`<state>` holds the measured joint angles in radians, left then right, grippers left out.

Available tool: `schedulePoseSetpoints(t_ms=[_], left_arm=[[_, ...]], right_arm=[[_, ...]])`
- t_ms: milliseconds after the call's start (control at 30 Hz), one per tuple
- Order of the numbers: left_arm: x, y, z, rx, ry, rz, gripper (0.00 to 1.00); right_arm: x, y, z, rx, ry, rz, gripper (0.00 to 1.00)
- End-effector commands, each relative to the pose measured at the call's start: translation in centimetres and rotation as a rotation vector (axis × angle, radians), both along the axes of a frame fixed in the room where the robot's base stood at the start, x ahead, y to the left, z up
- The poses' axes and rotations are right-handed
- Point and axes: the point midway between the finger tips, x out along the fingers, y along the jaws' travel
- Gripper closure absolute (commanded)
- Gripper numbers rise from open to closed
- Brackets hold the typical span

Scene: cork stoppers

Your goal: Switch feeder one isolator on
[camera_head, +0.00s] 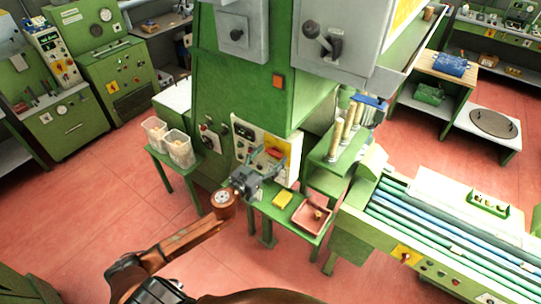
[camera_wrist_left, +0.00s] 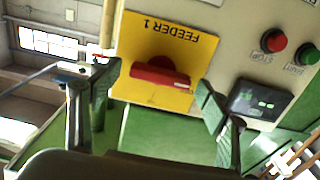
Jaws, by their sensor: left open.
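The feeder one isolator is a red rotary handle (camera_wrist_left: 162,78) on a yellow plate (camera_wrist_left: 185,45) marked FEEDER 1, which appears upside down in the left wrist view. The handle lies crosswise, nearly level in that picture. My left gripper (camera_wrist_left: 156,86) is open, with one green-padded finger to each side of the handle and nothing between them visibly gripped. I cannot tell whether a finger touches the plate. In the head view my left gripper (camera_head: 267,163) is in front of the cream panel (camera_head: 244,145) and partly hides the isolator. My right gripper is not in view.
Beside the plate are a red button (camera_wrist_left: 274,40), a green button (camera_wrist_left: 307,54) and a dark display (camera_wrist_left: 257,99). Below the panel, a green shelf holds a yellow block (camera_head: 282,200) and a pink tray (camera_head: 313,216). Clear bins (camera_head: 180,148) stand left. Red floor is open at left.

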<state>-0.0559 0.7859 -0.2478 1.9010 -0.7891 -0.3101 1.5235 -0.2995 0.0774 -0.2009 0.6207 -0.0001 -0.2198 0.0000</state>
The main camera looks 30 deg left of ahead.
Motion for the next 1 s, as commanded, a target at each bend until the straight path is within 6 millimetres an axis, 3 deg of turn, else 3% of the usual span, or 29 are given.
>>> schedulePoseSetpoints(t_ms=[167,767,1000], left_arm=[[-0.01,-0.01,-0.06,0.000,0.001,0.000,0.30],[-0.04,-0.01,-0.06,0.000,0.001,0.000,0.72],[-0.04,-0.04,-0.05,0.019,0.000,0.000,0.72]], right_arm=[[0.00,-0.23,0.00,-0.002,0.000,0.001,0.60],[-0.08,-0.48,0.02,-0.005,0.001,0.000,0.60],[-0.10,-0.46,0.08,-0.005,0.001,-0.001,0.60]])
